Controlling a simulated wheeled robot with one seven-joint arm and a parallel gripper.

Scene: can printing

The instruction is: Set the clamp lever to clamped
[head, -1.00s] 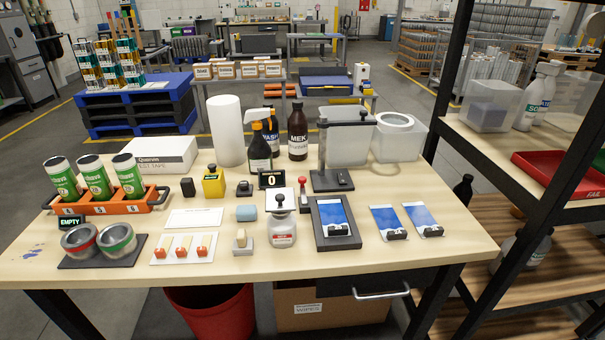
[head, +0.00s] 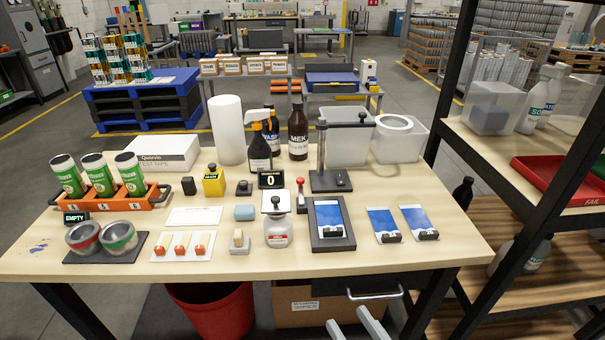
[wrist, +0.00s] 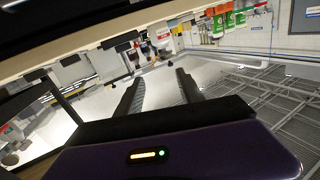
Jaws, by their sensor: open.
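The clamp lever (head: 301,195) is a short dark lever with a red ball knob, standing roughly upright on the table. It is between the white jar with a black knob and the dark plate fixture (head: 346,238) holding a blue-and-white plate. I cannot tell from its pose which setting it is in. My gripper (head: 347,317) shows at the bottom edge of the head view, in front of the table and well short of the lever. Its two grey fingers are apart and empty. They also show in the wrist view (wrist: 158,88), where I cannot make out the lever.
A black post stand (head: 330,183) rises just behind the lever. The counter display (head: 271,180) and jar (head: 277,230) are to its left. Two loose blue plates (head: 382,222) lie to the right. A drawer handle (head: 374,295) and cardboard box (head: 302,305) are under the table.

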